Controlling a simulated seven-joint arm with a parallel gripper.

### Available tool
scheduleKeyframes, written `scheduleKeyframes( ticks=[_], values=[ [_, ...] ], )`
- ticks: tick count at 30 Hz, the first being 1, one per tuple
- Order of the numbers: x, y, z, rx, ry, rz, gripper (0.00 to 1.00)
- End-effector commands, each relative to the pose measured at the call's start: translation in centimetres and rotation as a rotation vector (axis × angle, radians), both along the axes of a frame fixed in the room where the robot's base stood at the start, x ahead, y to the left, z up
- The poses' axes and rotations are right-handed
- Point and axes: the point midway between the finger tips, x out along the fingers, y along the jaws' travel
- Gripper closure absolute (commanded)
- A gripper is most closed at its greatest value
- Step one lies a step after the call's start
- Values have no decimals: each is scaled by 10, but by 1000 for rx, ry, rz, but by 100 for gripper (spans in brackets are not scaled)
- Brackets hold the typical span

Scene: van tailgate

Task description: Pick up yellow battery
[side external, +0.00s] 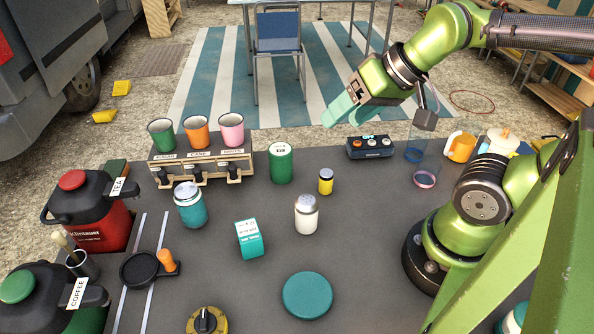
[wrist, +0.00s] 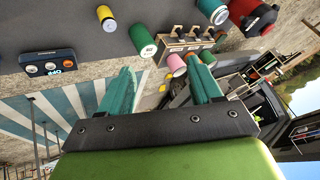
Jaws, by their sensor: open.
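A green can (side external: 281,163) stands left of the battery and a white shaker (side external: 306,214) in front of it. A black control box (side external: 371,147) lies behind to the right. A cup rack (side external: 203,165) is farther left.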

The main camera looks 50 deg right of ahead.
Motion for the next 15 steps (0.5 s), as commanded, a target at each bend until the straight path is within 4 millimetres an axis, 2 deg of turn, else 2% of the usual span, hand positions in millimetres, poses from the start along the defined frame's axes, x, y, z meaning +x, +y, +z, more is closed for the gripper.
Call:
scheduleKeyframes(
  ticks=[5, 15],
  values=[
    [19, -9, -21, -16, 139, -12, 36],
    [59, -47, -70, -116, 526, -44, 36]
  ],
)
